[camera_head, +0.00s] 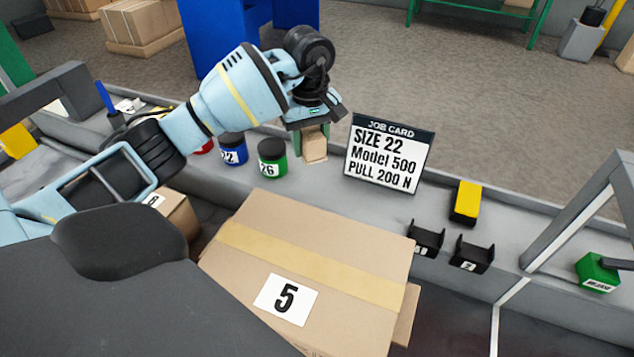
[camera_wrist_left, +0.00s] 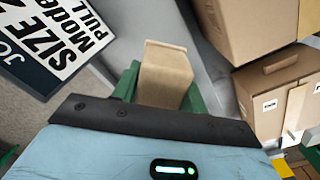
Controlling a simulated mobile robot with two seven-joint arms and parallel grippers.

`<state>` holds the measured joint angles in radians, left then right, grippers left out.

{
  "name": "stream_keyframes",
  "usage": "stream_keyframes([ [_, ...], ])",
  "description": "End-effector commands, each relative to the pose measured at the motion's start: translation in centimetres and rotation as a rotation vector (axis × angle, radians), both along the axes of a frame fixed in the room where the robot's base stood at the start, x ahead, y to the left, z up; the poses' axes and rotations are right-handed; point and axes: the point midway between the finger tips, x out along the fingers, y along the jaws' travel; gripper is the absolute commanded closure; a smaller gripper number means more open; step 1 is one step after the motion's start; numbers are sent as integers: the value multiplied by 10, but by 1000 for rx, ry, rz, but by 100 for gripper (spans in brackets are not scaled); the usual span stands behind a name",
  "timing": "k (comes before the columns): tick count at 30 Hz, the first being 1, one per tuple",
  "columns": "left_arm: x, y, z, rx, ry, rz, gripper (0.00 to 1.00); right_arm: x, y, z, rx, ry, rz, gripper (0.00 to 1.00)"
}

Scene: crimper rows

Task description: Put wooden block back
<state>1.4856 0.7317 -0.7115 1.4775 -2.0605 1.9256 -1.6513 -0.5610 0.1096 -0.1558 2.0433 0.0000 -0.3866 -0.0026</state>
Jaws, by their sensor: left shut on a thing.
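A small tan wooden block (camera_head: 315,147) is held between the green fingers of my left gripper (camera_head: 312,138), just left of the job card. The left wrist view shows the block (camera_wrist_left: 165,75) between the two green fingers of the left gripper (camera_wrist_left: 158,88), its far end sticking out past them. The gripper is shut on it. The block's lower end is at or just above the grey bench top; I cannot tell whether it touches. My right gripper is not in view.
The job card (camera_head: 388,155) reads size 22, model 500, pull 200 N. Blue (camera_head: 233,149) and green (camera_head: 272,158) jars stand left of the block. A large box marked 5 (camera_head: 330,245) fills the front. A yellow-and-black block (camera_head: 467,202) and black holders (camera_head: 471,254) are at right.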

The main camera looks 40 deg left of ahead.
Motion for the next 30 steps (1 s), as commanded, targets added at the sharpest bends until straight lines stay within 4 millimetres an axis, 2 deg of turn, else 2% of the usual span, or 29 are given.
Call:
stream_keyframes([
  [9,-1,-1,-51,-2,3,1,78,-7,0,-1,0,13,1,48],
  [20,0,0,-65,0,1,0,78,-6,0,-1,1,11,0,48],
  [27,-1,-1,-95,-2,2,0,78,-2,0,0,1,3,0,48],
  [30,0,0,-98,0,0,0,78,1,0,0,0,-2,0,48],
])
